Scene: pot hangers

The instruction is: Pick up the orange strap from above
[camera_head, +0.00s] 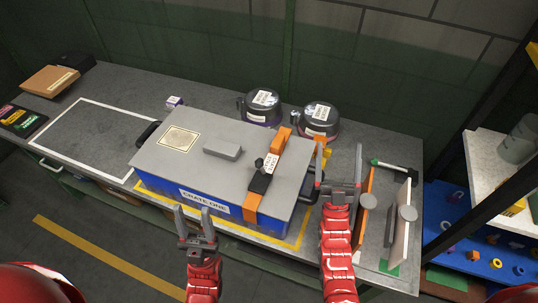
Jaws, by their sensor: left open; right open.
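An orange strap (252,207) runs over the right part of the grey lid of a blue crate (168,187) labelled "CRATE ONE". A black buckle (260,181) with a white tag sits on the strap on top of the lid. My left gripper (194,217) is open and empty in front of the crate's front side, left of the strap. My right gripper (339,168) is open and empty to the right of the crate, near its black right handle. Neither gripper touches the strap.
Two lidded metal pots (262,107) (319,122) stand behind the crate. Upright panels with round grey knobs (401,220) and a green-handled tool (392,168) are at the right. A white-outlined area (95,140) on the left of the bench is clear.

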